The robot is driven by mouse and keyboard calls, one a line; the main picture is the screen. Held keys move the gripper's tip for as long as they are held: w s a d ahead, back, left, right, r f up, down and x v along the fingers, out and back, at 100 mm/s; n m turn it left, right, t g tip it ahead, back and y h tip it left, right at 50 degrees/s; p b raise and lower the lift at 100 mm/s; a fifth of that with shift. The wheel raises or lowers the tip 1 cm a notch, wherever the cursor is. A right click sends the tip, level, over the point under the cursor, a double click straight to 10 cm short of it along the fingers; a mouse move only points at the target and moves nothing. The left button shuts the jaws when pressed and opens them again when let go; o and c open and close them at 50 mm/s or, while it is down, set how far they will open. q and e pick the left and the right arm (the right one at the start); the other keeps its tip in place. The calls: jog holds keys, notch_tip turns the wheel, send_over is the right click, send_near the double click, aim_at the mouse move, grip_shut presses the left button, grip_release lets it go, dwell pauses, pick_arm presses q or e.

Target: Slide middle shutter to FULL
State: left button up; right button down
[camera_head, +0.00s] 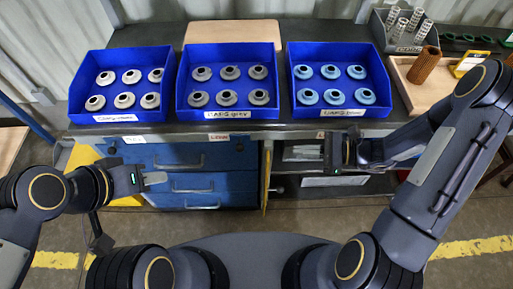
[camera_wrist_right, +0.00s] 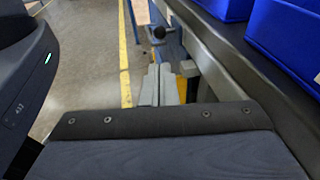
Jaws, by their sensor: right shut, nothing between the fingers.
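I cannot make out a middle shutter or a FULL marking for sure in either view. Below the bench edge in the head view is a blue drawer front (camera_head: 215,183) with grey handles and small labels. My right gripper (camera_head: 305,153) points left in front of the bench, right of this front. In the right wrist view its grey fingers (camera_wrist_right: 161,85) are together and empty. My left gripper (camera_head: 156,178) is in front of the left part of the blue front. Its pale fingers show no gap and nothing is seen in them.
Three blue bins, left (camera_head: 85,100), middle (camera_head: 185,100) and right (camera_head: 380,100), stand on the bench holding ring-shaped parts, grey in two and blue in the right one. A wooden tray (camera_head: 425,95) with a brown cylinder (camera_head: 424,65) is at right. Yellow lines mark the floor.

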aim_at(240, 145)
jog(key=shift+a, duration=0.1)
jog(key=p+x, duration=0.1)
jog(key=x, duration=1.3)
jog(key=a+b, duration=0.2)
jog(key=a, duration=0.4)
jog(key=shift+a+b, duration=0.25)
jog(key=shift+b, duration=0.05)
